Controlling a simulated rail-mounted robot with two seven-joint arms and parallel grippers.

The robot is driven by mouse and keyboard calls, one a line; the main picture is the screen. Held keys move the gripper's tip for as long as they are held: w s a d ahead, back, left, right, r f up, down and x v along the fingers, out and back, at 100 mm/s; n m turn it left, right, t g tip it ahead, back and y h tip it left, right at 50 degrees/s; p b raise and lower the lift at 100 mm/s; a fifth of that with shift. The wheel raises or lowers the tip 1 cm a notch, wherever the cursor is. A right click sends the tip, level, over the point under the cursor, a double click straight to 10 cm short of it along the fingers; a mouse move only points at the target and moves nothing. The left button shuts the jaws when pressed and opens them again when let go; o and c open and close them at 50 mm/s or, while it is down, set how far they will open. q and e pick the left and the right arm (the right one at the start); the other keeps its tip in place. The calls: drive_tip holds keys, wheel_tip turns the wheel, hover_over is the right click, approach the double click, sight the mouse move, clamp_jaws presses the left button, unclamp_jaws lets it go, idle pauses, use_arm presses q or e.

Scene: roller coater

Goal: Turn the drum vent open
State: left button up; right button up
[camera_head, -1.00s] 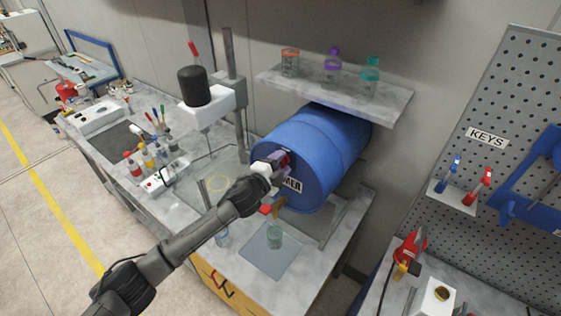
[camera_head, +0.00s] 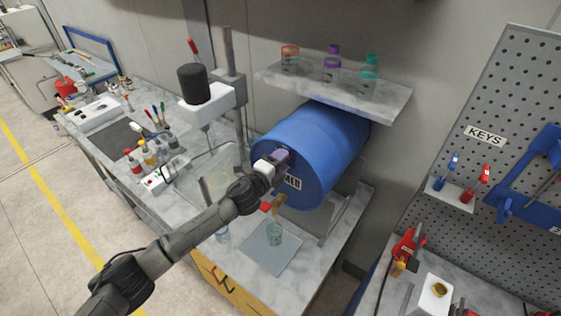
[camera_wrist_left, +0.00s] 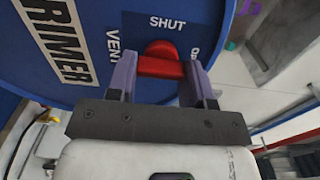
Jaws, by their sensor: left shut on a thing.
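The blue drum (camera_head: 325,150) lies on its side on the bench, its labelled end facing my left arm. My left gripper (camera_head: 280,158) is at the upper part of that end. In the left wrist view its two purple fingers (camera_wrist_left: 160,72) are shut on the red vent knob (camera_wrist_left: 160,51), one finger at each side. The knob sits on a dark blue plate with "SHUT" above it, "VENT" to the left and a partly hidden "OP" label to the right. The gripper mostly hides the knob in the head view. My right gripper is not in view.
A shelf (camera_head: 340,93) with several bottles overhangs the drum. A stand with a black-topped stirrer (camera_head: 193,84) is to the left.

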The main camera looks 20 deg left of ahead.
use_arm(q)
drive_tip(key=o, duration=0.8)
drive_tip(key=shift+o, duration=0.6)
drive_tip(key=b+v, duration=0.3)
drive_tip(key=v, duration=1.1)
drive_tip(key=shift+w, duration=0.1)
